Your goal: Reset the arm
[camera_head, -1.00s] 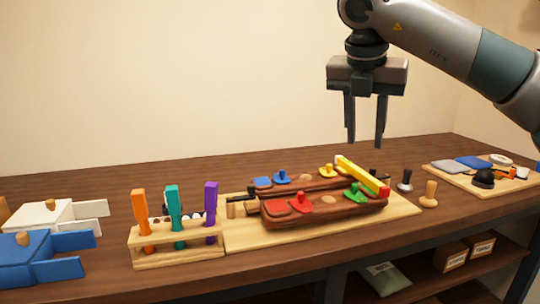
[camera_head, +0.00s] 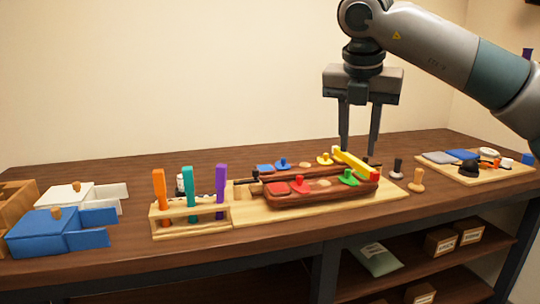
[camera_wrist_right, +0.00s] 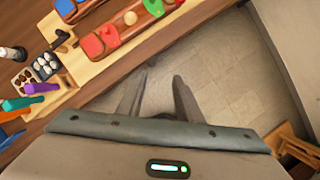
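My right gripper (camera_head: 359,152) hangs fingers-down above the back right part of the table in the head view. Its two fingers are apart with nothing between them. In the right wrist view the same gripper (camera_wrist_right: 162,75) is open and empty, over the floor beside the table edge. My left gripper shows in neither view. The wooden saddle fixture (camera_head: 325,196) lies on a light board, with red, green, blue and yellow knobbed pieces and a yellow bar with red ends across its right end.
A wooden rack (camera_head: 190,217) holds orange, teal and purple handled tools. Blue (camera_head: 45,234) and white boxes stand at the left. A board (camera_head: 470,170) with small items is at the right. Two pegs stand beside the fixture. Shelves below hold boxes.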

